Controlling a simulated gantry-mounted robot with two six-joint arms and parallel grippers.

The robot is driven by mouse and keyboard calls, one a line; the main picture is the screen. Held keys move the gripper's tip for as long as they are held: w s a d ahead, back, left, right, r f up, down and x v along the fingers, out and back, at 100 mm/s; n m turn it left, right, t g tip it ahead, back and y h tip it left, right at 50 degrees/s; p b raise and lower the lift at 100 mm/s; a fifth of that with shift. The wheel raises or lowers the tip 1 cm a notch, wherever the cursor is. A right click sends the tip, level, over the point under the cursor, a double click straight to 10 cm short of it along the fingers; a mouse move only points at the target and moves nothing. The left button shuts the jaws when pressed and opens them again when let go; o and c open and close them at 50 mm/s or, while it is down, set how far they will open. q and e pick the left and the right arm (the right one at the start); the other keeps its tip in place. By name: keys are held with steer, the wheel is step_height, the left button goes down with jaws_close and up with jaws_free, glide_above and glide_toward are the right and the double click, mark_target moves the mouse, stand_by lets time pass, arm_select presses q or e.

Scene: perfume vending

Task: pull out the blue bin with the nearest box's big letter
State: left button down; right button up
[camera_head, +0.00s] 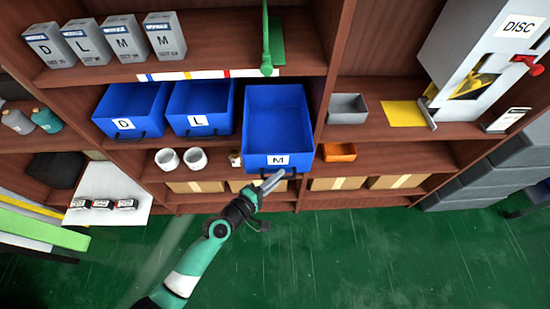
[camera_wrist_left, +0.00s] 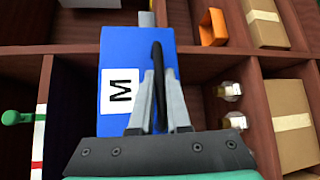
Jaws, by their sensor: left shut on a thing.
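The blue bin labelled M (camera_head: 274,118) sticks out of the shelf, farther forward than its neighbours, and is empty. In the wrist view its front (camera_wrist_left: 118,60) bears the M label beside a black handle (camera_wrist_left: 157,70). My left gripper (camera_head: 276,179) is shut on that handle; it also shows in the wrist view (camera_wrist_left: 160,95). The blue bins labelled D (camera_head: 130,102) and L (camera_head: 199,99) sit to its left. Grey boxes with big letters stand on the shelf above: D (camera_head: 49,45), L (camera_head: 86,41), M (camera_head: 125,38) and M (camera_head: 164,36). My right gripper is out of view.
A green hanging piece (camera_head: 266,45) is above the M bin. A grey bin (camera_head: 347,107), an orange bin (camera_head: 339,152) and a yellow sheet (camera_head: 404,114) are to the right. White cups (camera_head: 196,158) and cardboard boxes (camera_head: 335,183) are lower. The green floor in front is clear.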

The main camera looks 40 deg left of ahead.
arm_select(q)
steer(key=shift+s+d+p, duration=0.4)
steer(key=shift+s+d, duration=0.6)
steer(key=shift+s, duration=0.15)
steer(key=c, duration=0.9)
jaws_free()
steer(key=s, duration=0.3)
steer(key=s+r, duration=0.1)
steer(key=s, duration=0.3)
steer(key=s+a+b, duration=0.1)
steer(key=s, duration=0.3)
steer(key=shift+s+r, duration=0.2)
steer(key=shift+r, duration=0.2)
